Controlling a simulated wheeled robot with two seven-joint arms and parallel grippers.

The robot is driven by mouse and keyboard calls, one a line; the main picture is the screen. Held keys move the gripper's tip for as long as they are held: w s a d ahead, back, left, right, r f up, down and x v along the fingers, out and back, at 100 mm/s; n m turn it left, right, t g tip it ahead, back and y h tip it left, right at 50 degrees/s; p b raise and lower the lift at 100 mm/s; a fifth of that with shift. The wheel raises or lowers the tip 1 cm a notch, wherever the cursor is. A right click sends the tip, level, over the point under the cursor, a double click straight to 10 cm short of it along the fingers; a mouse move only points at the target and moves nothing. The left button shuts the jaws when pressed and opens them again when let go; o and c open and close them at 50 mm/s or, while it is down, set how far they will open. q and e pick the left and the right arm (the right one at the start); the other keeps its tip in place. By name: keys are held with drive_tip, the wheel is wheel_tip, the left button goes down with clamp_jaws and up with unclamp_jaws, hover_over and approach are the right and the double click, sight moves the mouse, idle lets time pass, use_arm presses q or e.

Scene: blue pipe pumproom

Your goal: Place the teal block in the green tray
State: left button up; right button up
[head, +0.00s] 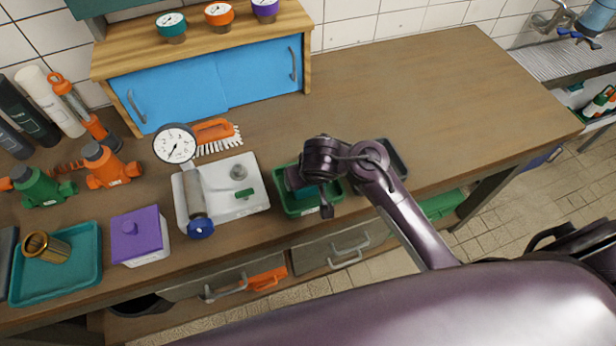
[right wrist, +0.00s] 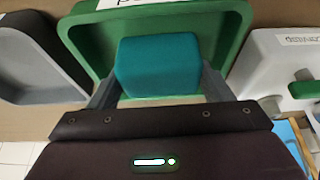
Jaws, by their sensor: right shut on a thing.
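The teal block (right wrist: 158,65) is between the two fingers of my right gripper (right wrist: 158,88), which is shut on it. In the head view my right gripper (head: 309,194) is over the green tray (head: 290,205), and a bit of the teal block (head: 305,193) shows between the fingers. In the right wrist view the green tray (right wrist: 85,38) surrounds the far side of the block. I cannot tell whether the block touches the tray floor. My left gripper is not in view.
A white tray (head: 250,207) with a gauge tool (head: 195,190) lies left of the green tray. A dark grey tray (head: 397,155) is on its right. A purple container (head: 138,238) and a teal tray (head: 60,290) stand further left. The bench at the right is clear.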

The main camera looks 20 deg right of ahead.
drive_tip(key=o, duration=1.1)
drive_tip(key=shift+f, duration=0.15)
drive_tip(key=shift+c, duration=0.2)
drive_tip(key=shift+r, duration=0.5)
drive_tip(key=p+v, duration=0.2)
drive_tip(key=v, duration=0.9)
drive_tip(key=shift+s+r+p, duration=0.15)
drive_tip(key=shift+r+p, duration=0.05)
drive_tip(key=shift+p, duration=0.15)
drive_tip(key=shift+d, duration=0.1)
